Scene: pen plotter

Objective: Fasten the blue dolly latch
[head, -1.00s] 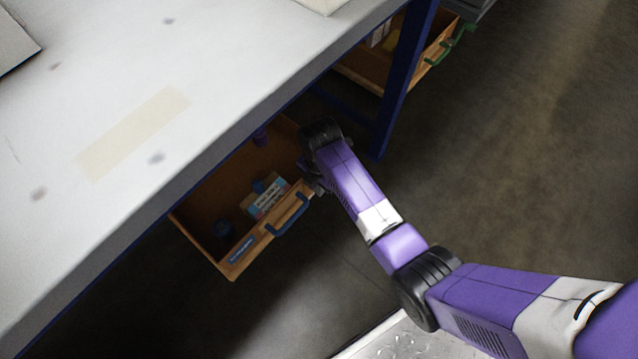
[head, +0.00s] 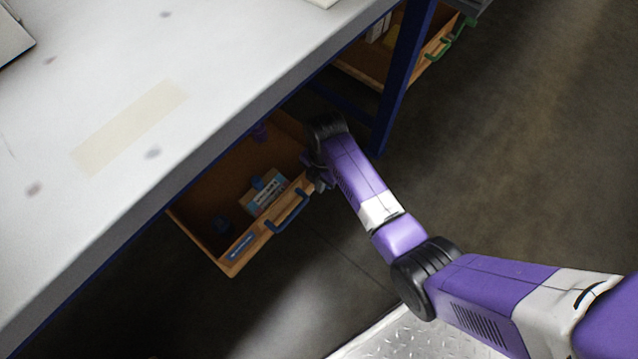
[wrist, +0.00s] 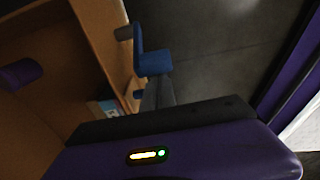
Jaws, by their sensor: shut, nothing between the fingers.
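A wooden box-like dolly (head: 238,268) stands under the table edge in the head view. It has a blue bar handle (head: 289,211) on its near side. In the wrist view a blue part (wrist: 152,62) stands out from the outside of the wooden wall (wrist: 103,35); I cannot tell for sure whether it is the latch or the handle. My gripper (head: 322,182) is at the dolly's right corner, partly hidden by my wrist. In the wrist view its grey fingers (wrist: 160,92) are shut and empty, just below the blue part; contact cannot be told.
The white table (head: 120,60) overhangs the dolly. A blue table leg (head: 401,85) stands behind my wrist. Another wooden box with a green handle (head: 438,53) is beyond it. The dolly holds a small printed carton (head: 265,193) and blue items. The floor at right is clear.

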